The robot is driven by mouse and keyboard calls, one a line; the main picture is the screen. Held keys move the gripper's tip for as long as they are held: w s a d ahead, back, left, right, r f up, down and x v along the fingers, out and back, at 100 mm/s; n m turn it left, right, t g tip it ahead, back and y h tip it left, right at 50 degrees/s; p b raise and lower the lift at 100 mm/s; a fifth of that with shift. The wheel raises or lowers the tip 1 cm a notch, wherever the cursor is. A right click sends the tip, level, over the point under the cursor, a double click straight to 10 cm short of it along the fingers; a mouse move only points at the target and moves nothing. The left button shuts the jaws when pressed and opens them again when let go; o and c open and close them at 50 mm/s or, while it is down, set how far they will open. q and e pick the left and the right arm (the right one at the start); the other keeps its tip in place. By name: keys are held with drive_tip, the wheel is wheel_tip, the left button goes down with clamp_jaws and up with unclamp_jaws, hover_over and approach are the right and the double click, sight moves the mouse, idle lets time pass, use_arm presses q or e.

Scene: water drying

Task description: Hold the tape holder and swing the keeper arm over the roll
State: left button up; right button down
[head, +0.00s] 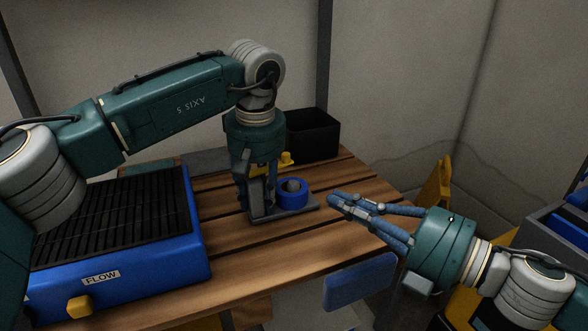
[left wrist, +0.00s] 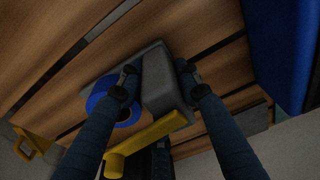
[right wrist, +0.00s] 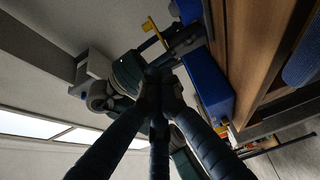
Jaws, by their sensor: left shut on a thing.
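The tape holder has a grey base plate (head: 301,210) on the wooden table and a grey upright block (left wrist: 160,80). A blue tape roll (head: 291,193) sits on the base and also shows in the left wrist view (left wrist: 103,96). The yellow keeper arm (left wrist: 152,136) ends in a knob (head: 286,158) and points behind the roll, not across it. My left gripper (head: 256,203) is shut on the upright block, a finger on each side. My right gripper (head: 335,201) is shut and empty, right of the holder and apart from it. The keeper's pivot is hidden.
A blue box with a black grille (head: 115,222) and a FLOW label fills the table's left side. A black bin (head: 313,134) stands behind the holder. The slatted table (head: 260,262) is clear in front. A yellow part (head: 434,195) stands beyond the table's right edge.

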drive_tip(key=w+d+x, duration=0.2)
drive_tip(key=x, duration=1)
drive_tip(key=shift+w+a, duration=0.25)
drive_tip(key=shift+a, duration=0.05)
drive_tip(key=shift+w+a+n+g+y, duration=0.15)
drive_tip(key=shift+n+g+y, duration=0.15)
drive_tip(key=shift+g+y, duration=0.15)
